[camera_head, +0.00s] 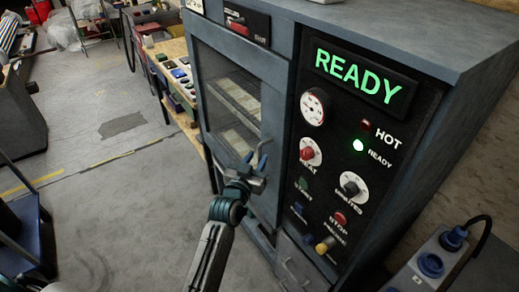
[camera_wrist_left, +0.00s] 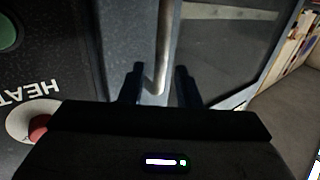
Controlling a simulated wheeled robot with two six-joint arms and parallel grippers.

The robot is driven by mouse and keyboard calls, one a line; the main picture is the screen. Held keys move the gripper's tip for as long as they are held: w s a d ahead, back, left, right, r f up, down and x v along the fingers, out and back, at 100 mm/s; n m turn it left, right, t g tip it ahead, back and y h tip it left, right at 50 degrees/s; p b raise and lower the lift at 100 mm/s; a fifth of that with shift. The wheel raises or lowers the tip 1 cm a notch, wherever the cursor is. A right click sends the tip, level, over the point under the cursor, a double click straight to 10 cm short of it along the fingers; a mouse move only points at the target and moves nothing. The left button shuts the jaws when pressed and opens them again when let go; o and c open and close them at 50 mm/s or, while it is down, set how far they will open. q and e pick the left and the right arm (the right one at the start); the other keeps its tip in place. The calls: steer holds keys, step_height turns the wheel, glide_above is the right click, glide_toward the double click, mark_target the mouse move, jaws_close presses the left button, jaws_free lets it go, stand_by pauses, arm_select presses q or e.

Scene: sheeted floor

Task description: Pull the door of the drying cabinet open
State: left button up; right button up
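The drying cabinet (camera_head: 405,45) stands at centre right, with its black control panel lit READY. Its door (camera_head: 272,75), with a glass window, looks shut. My left gripper (camera_head: 257,160) is at the door's right edge, beside the panel. In the left wrist view my left gripper (camera_wrist_left: 158,88) is open, its fingers on either side of the handle's end with gaps showing. My right gripper is out of view.
A workbench (camera_head: 172,50) with small items stands left of the cabinet. A blue-framed cart (camera_head: 25,225) is at the left. A socket box with blue sockets (camera_head: 430,265) is at lower right. The floor (camera_head: 130,200) before the door is clear.

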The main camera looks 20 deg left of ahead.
mark_target(259, 155)
arm_select(q)
steer(key=shift+w+p, duration=0.3)
steer(key=shift+w, duration=1.2)
steer(key=shift+d, duration=0.1)
steer(key=shift+c, duration=0.2)
jaws_close()
